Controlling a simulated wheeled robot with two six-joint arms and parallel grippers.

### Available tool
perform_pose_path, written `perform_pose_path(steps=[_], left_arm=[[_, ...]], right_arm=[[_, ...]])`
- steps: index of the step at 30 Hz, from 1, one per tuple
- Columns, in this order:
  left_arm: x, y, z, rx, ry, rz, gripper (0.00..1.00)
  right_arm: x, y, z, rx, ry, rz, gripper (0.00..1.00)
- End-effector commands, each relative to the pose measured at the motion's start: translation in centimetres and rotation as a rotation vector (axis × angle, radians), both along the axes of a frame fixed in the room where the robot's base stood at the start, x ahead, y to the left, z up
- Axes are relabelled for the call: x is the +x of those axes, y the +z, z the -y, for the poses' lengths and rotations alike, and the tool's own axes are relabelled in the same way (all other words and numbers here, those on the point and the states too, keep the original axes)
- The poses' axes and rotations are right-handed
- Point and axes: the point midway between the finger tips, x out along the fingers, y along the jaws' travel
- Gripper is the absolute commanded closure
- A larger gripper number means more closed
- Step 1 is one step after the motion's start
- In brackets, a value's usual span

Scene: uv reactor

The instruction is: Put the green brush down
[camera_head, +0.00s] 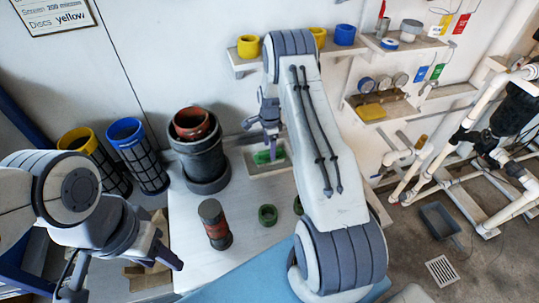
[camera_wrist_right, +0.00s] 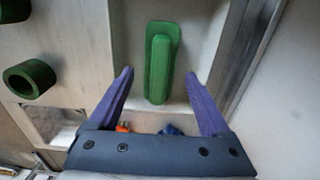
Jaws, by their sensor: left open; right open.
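The green brush (camera_head: 266,156) lies in a shallow pale tray (camera_head: 282,168) at the back of the table. In the right wrist view the green brush (camera_wrist_right: 162,62) lies lengthwise ahead of my right gripper (camera_wrist_right: 159,76). The two purple fingers are spread wide, one on each side of the brush's near end, and do not appear to touch it. In the head view my right gripper (camera_head: 263,137) hangs just above the brush and partly hides it. My left gripper (camera_head: 122,277) is open and empty at the lower left, away from the brush.
A dark bucket (camera_head: 200,160) with a red-brown pot stands left of the tray. A dark-and-red cylinder (camera_head: 214,224) and a green ring (camera_head: 267,215) stand on the table in front. Yellow and blue-rimmed mesh baskets (camera_head: 138,155) are at left. Wall shelves (camera_head: 385,105) are at right.

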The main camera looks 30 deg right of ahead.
Motion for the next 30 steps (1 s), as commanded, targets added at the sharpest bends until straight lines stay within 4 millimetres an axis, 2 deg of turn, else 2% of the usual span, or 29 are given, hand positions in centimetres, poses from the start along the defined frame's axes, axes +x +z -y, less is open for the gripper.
perform_pose_path(steps=[4,9,30], left_arm=[[0.0,-0.8,0.0,0.000,0.000,0.000,0.50],[0.0,-1.0,0.0,0.000,-0.001,0.000,0.50],[0.0,-1.0,0.0,0.000,-0.001,0.000,0.50]], right_arm=[[0.0,2.1,0.0,0.000,0.000,0.002,0.18],[0.0,3.3,0.0,0.000,0.000,0.000,0.18],[-0.1,3.4,0.1,0.000,-0.002,-0.001,0.18]])
